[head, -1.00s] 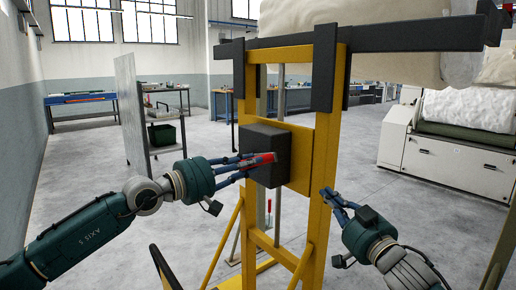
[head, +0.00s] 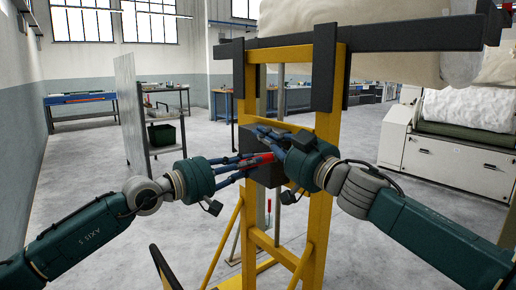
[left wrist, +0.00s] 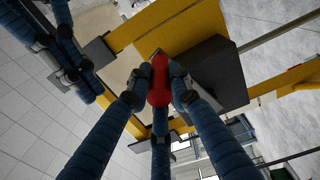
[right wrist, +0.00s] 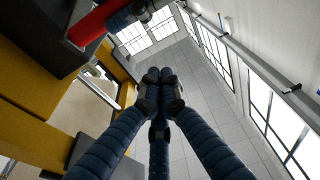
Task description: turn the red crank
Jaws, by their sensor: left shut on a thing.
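The red crank (head: 262,158) sticks out from the dark grey box (head: 268,178) on the yellow frame. My left gripper (head: 246,161) is shut on the crank's red handle; in the left wrist view the fingers press on both sides of the red handle (left wrist: 159,80). My right gripper (head: 268,134) is just above the crank, in front of the box, and partly covers it. In the right wrist view its fingertips (right wrist: 160,78) are together with nothing between them. The red crank (right wrist: 95,22) shows there at the upper left, apart from these fingertips.
The yellow frame (head: 322,200) stands close in front, with a dark bar (head: 400,35) across its top. A white machine (head: 445,165) stands at right. The floor at left is clear.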

